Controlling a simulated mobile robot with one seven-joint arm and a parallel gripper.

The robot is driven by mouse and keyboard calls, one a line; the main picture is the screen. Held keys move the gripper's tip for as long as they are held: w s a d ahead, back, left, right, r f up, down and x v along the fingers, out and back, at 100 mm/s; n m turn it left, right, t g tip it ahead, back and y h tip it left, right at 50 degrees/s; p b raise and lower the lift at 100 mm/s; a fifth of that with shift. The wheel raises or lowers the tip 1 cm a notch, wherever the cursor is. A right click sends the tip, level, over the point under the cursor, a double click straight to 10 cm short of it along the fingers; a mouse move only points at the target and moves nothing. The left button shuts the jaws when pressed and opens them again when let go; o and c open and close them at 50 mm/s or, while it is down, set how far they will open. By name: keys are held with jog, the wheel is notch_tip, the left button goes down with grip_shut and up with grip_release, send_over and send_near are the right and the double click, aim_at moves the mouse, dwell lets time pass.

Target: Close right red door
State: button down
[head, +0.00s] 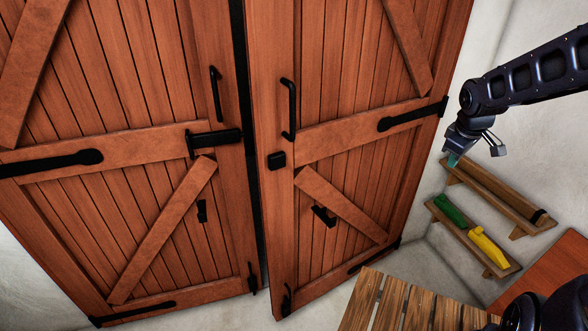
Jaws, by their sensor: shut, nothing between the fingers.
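The right red door (350,95) is a reddish-brown plank door with a black vertical handle (288,110), a black latch block (276,160) and black strap hinges on its right side. It stands slightly ajar, with a narrow dark gap along its left edge. The left red door (135,90) is beside it, with its own black handle (216,93) and a sliding bolt (213,139). My gripper (470,152) is shut and empty. It is at the right, in front of the pale wall, apart from the right door. Its fingertips are small and partly unclear.
Wooden wall shelves (505,230) at the right hold a green item (451,210), a yellow item (490,249) and a brown rod (500,189). A slatted wooden surface (410,308) stands in front of the right door's lower right part.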

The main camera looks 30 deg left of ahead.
jog(key=a+f+n+y, duration=0.1)
jog(key=a+f+n, duration=0.35)
jog(key=a, duration=0.55)
jog(key=n+g+y, duration=0.5)
jog(key=n+y, duration=0.1)
jog(key=n, duration=0.5)
send_near(284, 177)
jog(key=s+d+r, duration=0.2)
jog(key=d+r, duration=0.2)
jog(key=d, duration=0.3)
jog(key=shift+w+a+f, duration=0.25)
jog(key=shift+a+f, duration=1.05)
jog(key=shift+a, duration=0.3)
jog(key=shift+w+a+f, duration=0.25)
jog(key=shift+a+f, duration=1.05)
jog(key=shift+a, duration=0.3)
jog(key=shift+w+a+f, duration=0.25)
jog(key=shift+a+f, duration=1)
jog(key=shift+a, duration=0.35)
